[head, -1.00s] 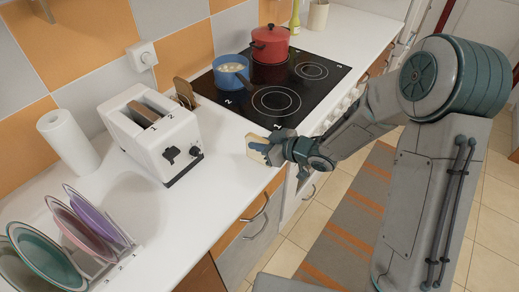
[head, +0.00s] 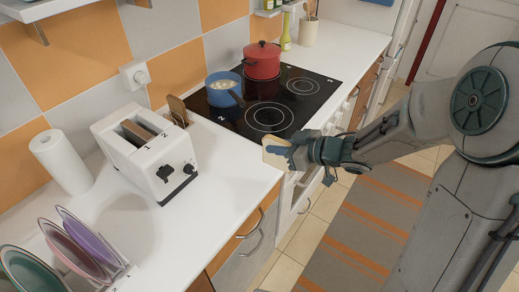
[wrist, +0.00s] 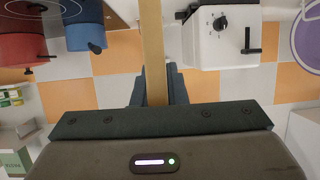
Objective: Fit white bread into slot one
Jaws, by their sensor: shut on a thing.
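My gripper (head: 292,154) is shut on the white bread (head: 274,162), a pale slice held out at the counter's front edge, right of the toaster. In the wrist view the bread (wrist: 152,50) is a tan upright strip, seen edge-on between the fingers (wrist: 152,88). The white toaster (head: 175,166) stands on the counter, its top marked 1 and 2. A brown slice-like piece (head: 138,130) shows in its top opening; I cannot tell which slot it is in. The toaster also shows in the wrist view (wrist: 215,45), apart from the bread.
A black hob (head: 300,100) with a blue pot (head: 222,91) and a red pot (head: 262,62) lies behind the gripper. A paper roll (head: 62,162) and a plate rack (head: 118,275) stand left. The counter right of the toaster (head: 225,175) is clear.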

